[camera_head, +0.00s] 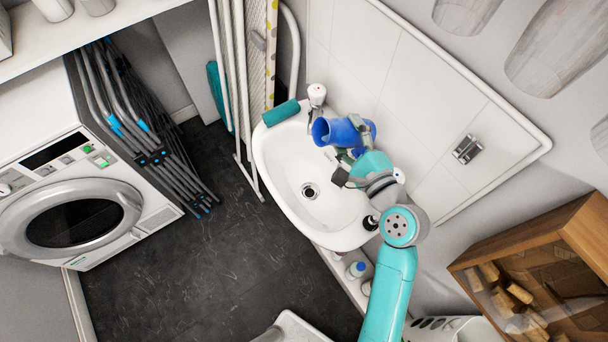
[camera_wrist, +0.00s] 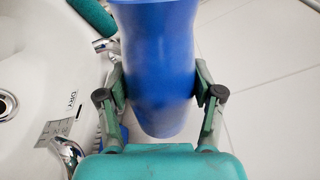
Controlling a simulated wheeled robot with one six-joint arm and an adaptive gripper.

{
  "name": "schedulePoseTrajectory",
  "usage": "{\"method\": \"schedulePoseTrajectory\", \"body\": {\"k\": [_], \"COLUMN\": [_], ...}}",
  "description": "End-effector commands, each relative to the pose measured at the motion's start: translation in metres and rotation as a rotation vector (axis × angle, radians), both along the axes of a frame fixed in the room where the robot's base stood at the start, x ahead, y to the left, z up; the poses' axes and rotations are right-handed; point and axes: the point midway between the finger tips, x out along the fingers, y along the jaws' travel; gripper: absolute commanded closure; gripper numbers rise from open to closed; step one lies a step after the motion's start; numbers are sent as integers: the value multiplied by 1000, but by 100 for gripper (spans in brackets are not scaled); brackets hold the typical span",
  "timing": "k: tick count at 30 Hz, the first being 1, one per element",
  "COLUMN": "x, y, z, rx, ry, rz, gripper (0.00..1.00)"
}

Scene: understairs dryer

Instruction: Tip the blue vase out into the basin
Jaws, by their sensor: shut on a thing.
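The blue vase (camera_head: 345,131) is held on its side over the back of the white basin (camera_head: 293,163), its open mouth toward the left in the head view. My gripper (camera_head: 350,154) is shut on the vase. In the wrist view, the two fingers of my gripper (camera_wrist: 160,88) press on either side of the blue vase (camera_wrist: 158,55). The basin's edge (camera_wrist: 30,60) and tap show at the left there. The basin's drain (camera_head: 310,191) is uncovered. The inside of the vase is too small to tell whether anything is in it.
White tiles (camera_head: 400,90) stand behind. A folded drying rack (camera_head: 150,145) and washing machine (camera_head: 85,205) are at the left. A wooden cabinet (camera_head: 540,260) is at the right.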

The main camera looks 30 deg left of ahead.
Motion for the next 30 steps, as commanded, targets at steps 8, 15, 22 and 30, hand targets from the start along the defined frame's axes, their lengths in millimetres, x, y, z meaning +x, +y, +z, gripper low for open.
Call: {"method": "schedulePoseTrajectory", "body": {"k": [8, 15, 22, 30], "x": [0, 0, 0, 0], "y": [0, 0, 0, 0], "z": [2, 1, 0, -1], "rx": [-20, -39, -56, -77], "ry": [-32, -60, -85, -115], "rz": [0, 0, 0, -1], "gripper": [87, 87, 87, 87]}}
